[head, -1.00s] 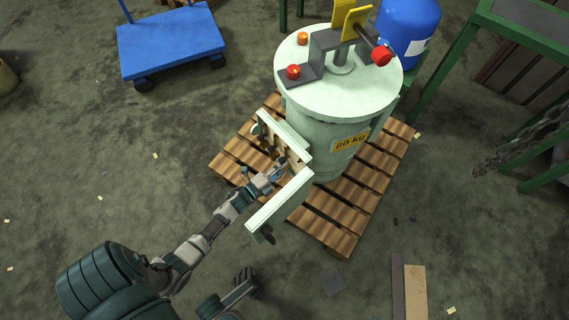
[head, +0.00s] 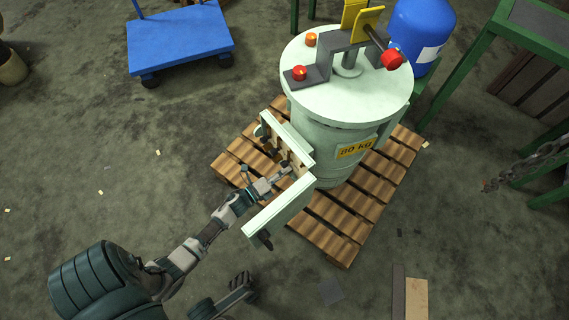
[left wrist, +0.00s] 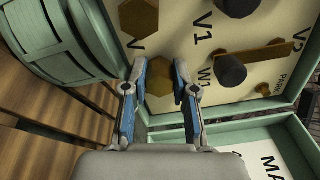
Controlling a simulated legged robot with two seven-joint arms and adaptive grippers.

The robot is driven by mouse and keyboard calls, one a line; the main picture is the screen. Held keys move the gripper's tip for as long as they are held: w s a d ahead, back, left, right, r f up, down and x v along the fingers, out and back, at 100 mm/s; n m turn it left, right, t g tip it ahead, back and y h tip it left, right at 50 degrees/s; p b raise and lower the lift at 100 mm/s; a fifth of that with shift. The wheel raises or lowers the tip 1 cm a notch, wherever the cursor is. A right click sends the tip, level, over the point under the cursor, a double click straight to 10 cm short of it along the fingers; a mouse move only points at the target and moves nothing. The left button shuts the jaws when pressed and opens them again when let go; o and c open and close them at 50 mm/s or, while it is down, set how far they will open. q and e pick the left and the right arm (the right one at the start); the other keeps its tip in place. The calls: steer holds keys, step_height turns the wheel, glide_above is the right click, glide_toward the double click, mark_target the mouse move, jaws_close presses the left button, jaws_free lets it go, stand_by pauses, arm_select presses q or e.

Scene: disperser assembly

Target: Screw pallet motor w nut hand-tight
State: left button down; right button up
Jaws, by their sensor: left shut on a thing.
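In the left wrist view a brass hexagonal nut (left wrist: 159,78) sits at the terminal panel (left wrist: 205,35), left of the W1 mark. My left gripper (left wrist: 160,82) has its two blue-and-grey fingers on either side of this nut, shut on it. How far the nut is threaded on is hidden. In the head view my left gripper (head: 283,174) reaches into the open terminal box (head: 288,137) on the side of the pale green disperser (head: 322,125). My right gripper (head: 240,283) seems to be the dark fingered part low in the head view; its jaw state is unclear.
The disperser stands on a wooden pallet (head: 333,240). An open pale flap (head: 280,205) juts out close to my left gripper. A second brass hexagonal part (left wrist: 138,17) and dark posts (left wrist: 230,70) crowd the panel. A blue cart (head: 180,38) stands back left; the floor at left is clear.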

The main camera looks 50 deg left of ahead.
arm_select(q)
steer(key=shift+s+d+f, duration=0.1)
steer(key=shift+d+f, duration=0.15)
steer(key=shift+f, duration=0.1)
steer(key=c, duration=0.9)
jaws_free()
steer(key=shift+r, duration=0.1)
steer(key=shift+a+r, duration=0.1)
steer(key=shift+a, duration=0.05)
